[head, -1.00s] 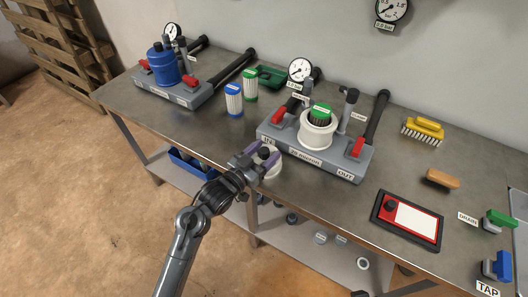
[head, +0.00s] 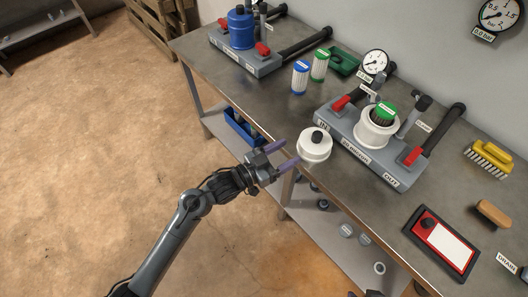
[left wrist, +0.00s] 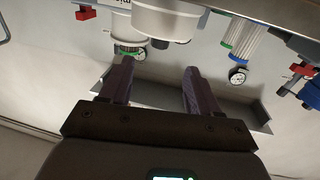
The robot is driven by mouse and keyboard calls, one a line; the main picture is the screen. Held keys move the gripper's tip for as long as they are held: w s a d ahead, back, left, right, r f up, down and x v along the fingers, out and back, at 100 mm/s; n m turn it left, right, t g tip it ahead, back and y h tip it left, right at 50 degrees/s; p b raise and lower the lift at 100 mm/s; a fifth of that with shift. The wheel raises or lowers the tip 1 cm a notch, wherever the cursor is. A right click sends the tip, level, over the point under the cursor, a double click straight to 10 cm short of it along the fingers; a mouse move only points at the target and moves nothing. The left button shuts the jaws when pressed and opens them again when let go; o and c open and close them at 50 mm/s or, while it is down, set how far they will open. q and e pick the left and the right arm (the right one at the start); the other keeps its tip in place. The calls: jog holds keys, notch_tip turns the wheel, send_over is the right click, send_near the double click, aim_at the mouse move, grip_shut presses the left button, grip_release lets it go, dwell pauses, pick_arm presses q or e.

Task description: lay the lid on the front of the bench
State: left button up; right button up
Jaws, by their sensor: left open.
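The lid (head: 314,150) is a white round cap with a black knob on top. It sits upright on the front edge of the bench (head: 262,118), left of the grey manifold with the open white housing (head: 374,134). My left gripper (head: 292,153) is open and empty, just off the lid's left side, in front of the bench edge. In the left wrist view the two purple fingers (left wrist: 154,75) are spread with nothing between them, and the white lid (left wrist: 168,20) shows beyond them.
A green-topped cartridge (head: 384,112) stands in the housing. Blue (head: 300,78) and green (head: 320,66) cartridges stand behind the lid. A red-framed panel (head: 441,243) lies at the right. A shelf with small parts is below; bare bench lies left of the lid.

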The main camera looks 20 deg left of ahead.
pick_arm(q)
jog(key=s+a+f+n+g+y, duration=0.2)
jog(key=s+a+f+g+y, duration=0.1)
jog(key=s, duration=0.6)
jog(key=s+a+f+n+g+y, duration=0.1)
jog(key=s+a+f+g+y, duration=0.3)
jog(key=s, duration=0.5)
jog(key=s+a+f+n+g+y, duration=0.2)
jog(key=s+a+f, duration=0.3)
jog(key=s, duration=0.4)
jog(key=shift+s+a+n+g+y, duration=0.3)
jog(key=shift+a+g+y, duration=0.35)
jog(key=shift+g+y, duration=0.2)
jog(key=shift+r, duration=0.15)
